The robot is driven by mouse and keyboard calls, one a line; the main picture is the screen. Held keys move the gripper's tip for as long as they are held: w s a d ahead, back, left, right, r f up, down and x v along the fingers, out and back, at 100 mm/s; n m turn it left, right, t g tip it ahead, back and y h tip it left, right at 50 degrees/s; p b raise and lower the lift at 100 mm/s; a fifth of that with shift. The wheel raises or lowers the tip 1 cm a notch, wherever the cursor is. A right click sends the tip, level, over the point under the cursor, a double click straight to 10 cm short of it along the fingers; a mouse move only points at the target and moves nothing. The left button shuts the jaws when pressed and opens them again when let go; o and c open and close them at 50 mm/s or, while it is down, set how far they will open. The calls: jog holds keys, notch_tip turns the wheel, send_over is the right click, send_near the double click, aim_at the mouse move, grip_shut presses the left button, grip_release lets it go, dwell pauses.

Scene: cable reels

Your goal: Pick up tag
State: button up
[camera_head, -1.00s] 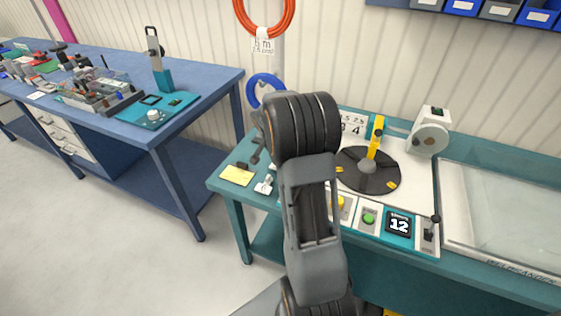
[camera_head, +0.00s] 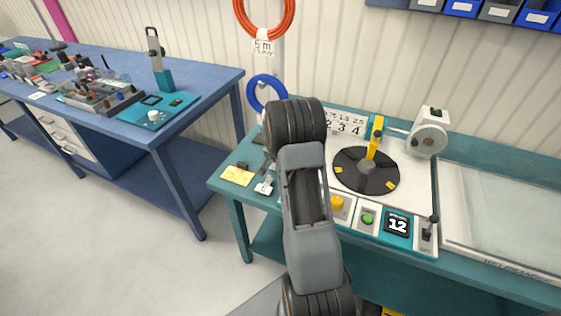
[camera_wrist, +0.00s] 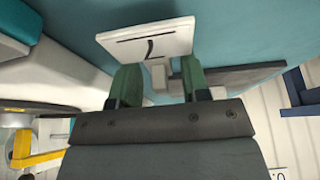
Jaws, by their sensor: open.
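The tag (camera_wrist: 147,39) is a white plate with a dark line and a dark mark, close ahead of my gripper in the wrist view. A small pale block (camera_wrist: 159,76) joins its lower edge. My gripper (camera_wrist: 158,72) is open, with one green finger on each side of this block. I cannot tell whether either finger touches it. In the head view a small white piece (camera_head: 264,185) at the left end of the teal bench may be the same tag. My arm hides most of the gripper there.
The teal bench (camera_head: 230,197) carries a yellow note (camera_head: 237,175), a black turntable (camera_head: 366,171) with a yellow crank, a white reel device (camera_head: 429,138) and a button panel (camera_head: 397,224). Cable coils hang behind. A blue bench (camera_head: 215,80) stands left, across a floor gap.

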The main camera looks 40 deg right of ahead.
jog(key=shift+c, duration=0.3)
jog(key=c, duration=0.7)
jog(key=shift+r, duration=0.1)
jog(key=shift+r, duration=0.15)
jog(key=r, duration=0.3)
jog(key=shift+s+a+r+b, duration=0.2)
jog(key=shift+s+r+b, duration=0.05)
jog(key=shift+b, duration=0.15)
jog(key=s+a+r+b, duration=0.2)
jog(key=s+a+r, duration=0.5)
jog(key=s+r, duration=0.2)
jog(key=shift+s, duration=1.2)
jog(key=shift+a, duration=0.1)
